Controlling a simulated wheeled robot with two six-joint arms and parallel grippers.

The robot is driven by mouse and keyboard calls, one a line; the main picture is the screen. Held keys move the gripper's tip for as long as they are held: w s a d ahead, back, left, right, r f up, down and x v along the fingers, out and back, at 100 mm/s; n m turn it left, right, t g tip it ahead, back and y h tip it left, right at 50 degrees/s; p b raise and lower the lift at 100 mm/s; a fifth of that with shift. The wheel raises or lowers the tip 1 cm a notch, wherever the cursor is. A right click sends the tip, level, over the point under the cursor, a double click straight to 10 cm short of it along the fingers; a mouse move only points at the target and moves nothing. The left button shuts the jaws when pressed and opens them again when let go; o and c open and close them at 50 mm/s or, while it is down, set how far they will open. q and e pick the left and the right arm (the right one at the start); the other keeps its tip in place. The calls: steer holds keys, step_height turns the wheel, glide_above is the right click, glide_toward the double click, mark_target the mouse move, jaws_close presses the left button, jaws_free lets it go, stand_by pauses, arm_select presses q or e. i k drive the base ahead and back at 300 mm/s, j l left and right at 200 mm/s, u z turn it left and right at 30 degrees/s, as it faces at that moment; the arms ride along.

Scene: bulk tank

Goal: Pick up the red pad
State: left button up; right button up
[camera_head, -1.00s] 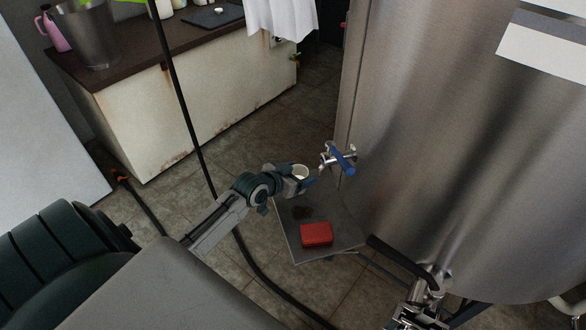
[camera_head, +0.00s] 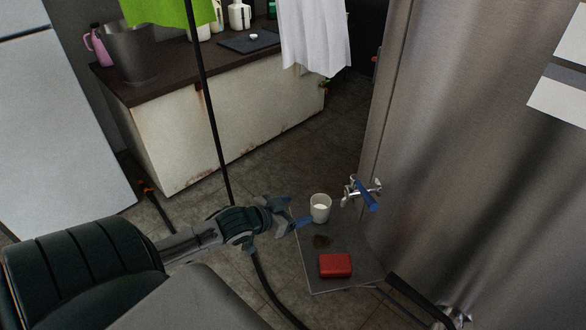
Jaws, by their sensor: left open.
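The red pad (camera_head: 335,265) lies flat on a grey shelf plate (camera_head: 352,284) beside the steel tank. My left gripper (camera_head: 292,212) is open and empty, up and to the left of the pad in the picture, apart from it. A white cup (camera_head: 320,208) with pale contents is just right of the gripper's fingertips, with no finger seen around it. My right gripper is out of view.
A tap with a blue handle (camera_head: 368,198) juts from the steel tank (camera_head: 470,190) near the cup. A dark stain marks the plate behind the pad. A black hose (camera_head: 270,290) runs across the tiled floor. A counter (camera_head: 220,125) stands behind.

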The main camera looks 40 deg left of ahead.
mark_target(330, 265)
steer(key=u, duration=0.85)
